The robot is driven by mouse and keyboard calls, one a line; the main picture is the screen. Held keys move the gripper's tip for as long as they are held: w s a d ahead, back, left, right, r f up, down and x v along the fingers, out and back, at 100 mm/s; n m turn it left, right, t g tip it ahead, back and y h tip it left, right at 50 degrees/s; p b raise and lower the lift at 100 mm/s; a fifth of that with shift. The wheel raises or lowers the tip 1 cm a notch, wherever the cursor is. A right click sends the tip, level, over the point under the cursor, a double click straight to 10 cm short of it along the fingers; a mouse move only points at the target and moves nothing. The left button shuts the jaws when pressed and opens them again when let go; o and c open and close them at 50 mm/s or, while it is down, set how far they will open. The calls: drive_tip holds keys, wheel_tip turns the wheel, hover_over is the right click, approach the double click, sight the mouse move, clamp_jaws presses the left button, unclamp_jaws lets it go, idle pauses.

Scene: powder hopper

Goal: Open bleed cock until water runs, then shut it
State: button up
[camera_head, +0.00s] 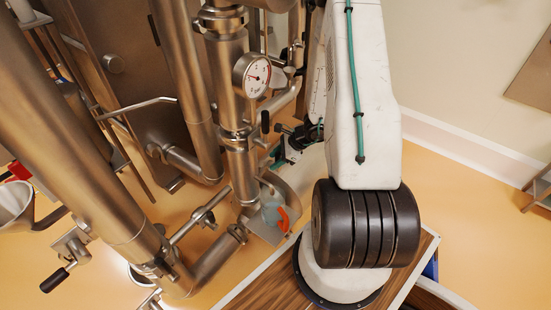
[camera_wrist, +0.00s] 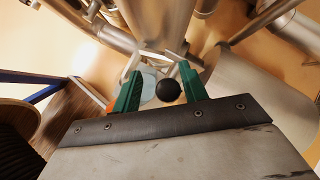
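My gripper (camera_wrist: 158,76) is open in the wrist view, its two green fingers apart. A black knob (camera_wrist: 168,90) shows between the fingers, nearer the right one, with a gap to the left one. I cannot tell if it touches the right finger. In the head view a black handle (camera_head: 265,122), apparently the bleed cock's, stands on the vertical pipe below the gauge (camera_head: 251,76). My gripper is just right of it there, partly hidden by my arm. No running water is visible.
Thick steel pipes (camera_head: 80,140) fill the left and middle. A lever valve with a black grip (camera_head: 55,280) is at lower left, near a steel funnel (camera_head: 12,205). Orange floor (camera_head: 455,215) is open at the right, by the wall.

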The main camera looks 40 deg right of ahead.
drive_tip(key=shift+v, duration=3.85)
